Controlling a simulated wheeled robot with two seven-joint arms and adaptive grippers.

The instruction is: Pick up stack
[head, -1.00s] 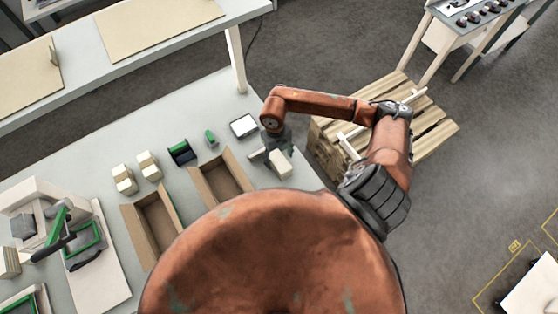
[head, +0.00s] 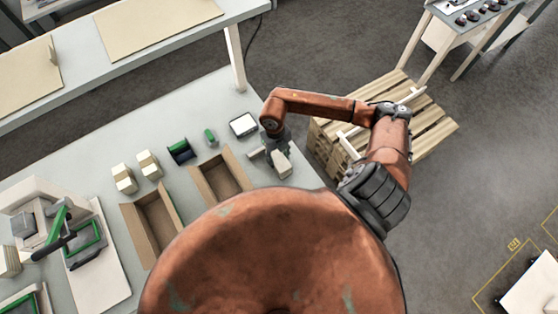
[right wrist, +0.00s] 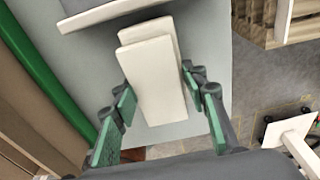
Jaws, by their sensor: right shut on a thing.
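My right gripper (right wrist: 160,108) is shut on a pale cream stack (right wrist: 150,75), with green finger pads at its two sides. The stack looks like two flat layers, one slightly offset from the other. In the head view, the same stack (head: 282,165) is at the table's right end, just right of an open carton, with my right gripper (head: 273,150) partly hiding it. I cannot tell whether it touches the table. My left gripper is not in view.
Two open brown cartons (head: 133,222) (head: 203,187) stand on the grey table (head: 95,172). A green-black device (head: 181,150), a small green item (head: 210,137) and a white-framed tablet (head: 243,124) lie behind them. A wooden pallet (head: 430,130) is on the floor to the right.

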